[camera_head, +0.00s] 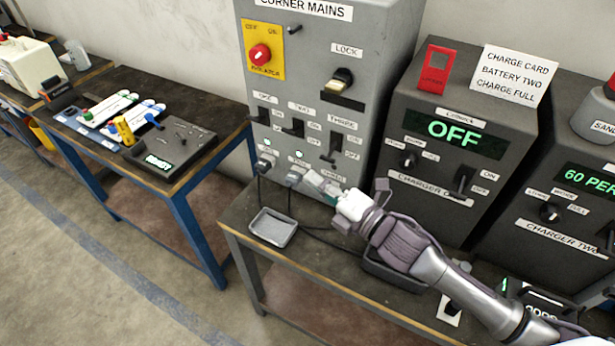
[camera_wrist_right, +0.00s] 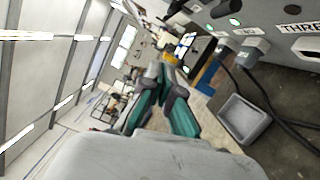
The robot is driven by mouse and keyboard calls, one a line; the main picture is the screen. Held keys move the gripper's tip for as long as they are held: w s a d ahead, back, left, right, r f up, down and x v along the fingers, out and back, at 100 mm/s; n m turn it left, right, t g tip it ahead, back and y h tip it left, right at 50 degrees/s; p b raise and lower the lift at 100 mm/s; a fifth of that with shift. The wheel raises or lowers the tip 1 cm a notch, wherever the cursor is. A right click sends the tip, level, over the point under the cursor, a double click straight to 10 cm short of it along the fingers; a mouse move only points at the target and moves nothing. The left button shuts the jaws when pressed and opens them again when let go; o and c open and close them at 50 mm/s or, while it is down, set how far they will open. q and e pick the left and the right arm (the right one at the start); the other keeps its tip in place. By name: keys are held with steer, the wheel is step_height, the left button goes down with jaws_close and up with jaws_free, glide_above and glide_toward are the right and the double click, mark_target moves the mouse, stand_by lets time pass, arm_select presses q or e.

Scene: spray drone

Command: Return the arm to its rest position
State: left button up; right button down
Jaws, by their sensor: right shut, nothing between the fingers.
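My right arm reaches in from the lower right in the head view. Its gripper (camera_head: 322,187) is in front of the lower part of the grey corner mains cabinet (camera_head: 375,60), close to the plugs along its bottom edge. In the right wrist view the gripper's green-padded fingers (camera_wrist_right: 165,90) are shut, with nothing between them. I cannot tell from these views whether the fingertips touch the cabinet. My left gripper is not in view.
A small grey tray (camera_head: 273,228) lies on the bench below the gripper. Charger one (camera_head: 455,128), reading OFF, stands right of the cabinet, with charger two (camera_head: 570,190) beyond. A dark bin (camera_head: 395,275) sits under my arm. A blue-legged table (camera_head: 205,215) stands left across a floor gap.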

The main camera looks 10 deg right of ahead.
stand_by(0.5)
steer(key=s+d+f+m+g+h, duration=0.2)
steer(key=s+d+f+m+h, duration=0.6)
steer(key=m, duration=0.8)
steer(key=s+d+f+m+g+h, duration=0.2)
steer(key=s+f+m+g, duration=0.25)
steer(key=s, duration=0.45)
steer(key=s+d+f+m+g+h, duration=0.2)
steer(key=s+d+f+m+g, duration=0.15)
steer(key=s+m, duration=0.4)
step_height(320, 180, down, 25)
steer(key=s+n+g, duration=0.2)
steer(key=s, duration=0.1)
steer(key=s+d+f+g, duration=0.1)
steer(key=s+d+f, duration=0.1)
steer(key=s+f, duration=1.4)
steer(key=shift+s+f, duration=0.3)
steer(key=shift+f, duration=0.15)
